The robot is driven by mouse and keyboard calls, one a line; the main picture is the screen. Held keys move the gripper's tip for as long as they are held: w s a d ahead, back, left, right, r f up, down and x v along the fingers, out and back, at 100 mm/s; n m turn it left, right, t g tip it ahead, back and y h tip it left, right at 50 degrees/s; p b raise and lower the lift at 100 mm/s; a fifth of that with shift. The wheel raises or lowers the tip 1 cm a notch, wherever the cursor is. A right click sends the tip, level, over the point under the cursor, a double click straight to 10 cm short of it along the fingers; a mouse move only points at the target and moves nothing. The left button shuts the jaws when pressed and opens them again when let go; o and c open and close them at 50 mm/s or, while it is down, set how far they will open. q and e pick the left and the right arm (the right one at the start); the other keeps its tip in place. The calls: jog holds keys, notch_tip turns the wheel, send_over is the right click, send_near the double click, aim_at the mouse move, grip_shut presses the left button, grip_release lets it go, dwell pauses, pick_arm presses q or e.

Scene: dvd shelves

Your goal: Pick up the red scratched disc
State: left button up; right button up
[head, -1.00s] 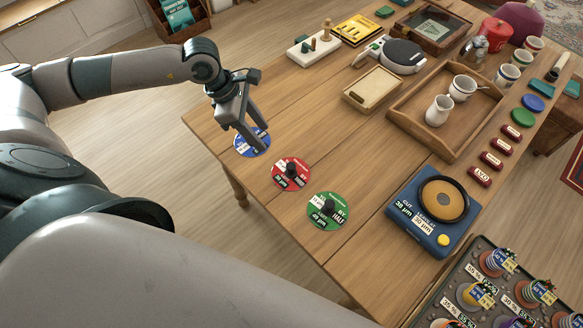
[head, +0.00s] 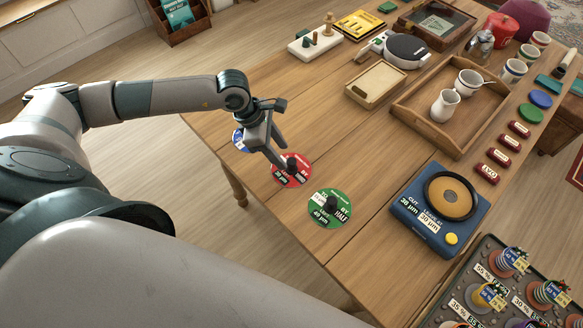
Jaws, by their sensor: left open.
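The red disc (head: 293,180) lies flat on the wooden table near its left edge, between a blue disc (head: 238,139) and a green disc (head: 330,209). It has white labels and a dark knob in the middle. Scratches are too small to make out. My left gripper (head: 279,168) is open, with its fingers pointing down over the upper left part of the red disc, close to the knob. Whether a finger touches the knob cannot be told. The gripper partly hides the blue disc. My right gripper is not in view.
A blue device (head: 440,212) with a round pad stands right of the green disc. A dark tray (head: 470,292) of stacked discs is at the lower right. Bare table surrounds the discs.

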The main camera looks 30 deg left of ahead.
aim_at(291, 161)
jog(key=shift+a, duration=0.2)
pick_arm(q)
jog(key=shift+d+f, duration=0.25)
jog(key=shift+d, duration=0.1)
jog(key=shift+w+d+f+b, duration=0.2)
jog(key=shift+d+f, duration=0.3)
jog(key=shift+f, duration=0.1)
jog(key=shift+w+d+f+b, duration=0.2)
jog(key=shift+d+f, duration=0.3)
jog(key=shift+f, duration=0.1)
jog(key=shift+w+d+f, duration=0.15)
jog(key=shift+d+f, duration=0.05)
jog(key=shift+f, duration=0.45)
grip_shut()
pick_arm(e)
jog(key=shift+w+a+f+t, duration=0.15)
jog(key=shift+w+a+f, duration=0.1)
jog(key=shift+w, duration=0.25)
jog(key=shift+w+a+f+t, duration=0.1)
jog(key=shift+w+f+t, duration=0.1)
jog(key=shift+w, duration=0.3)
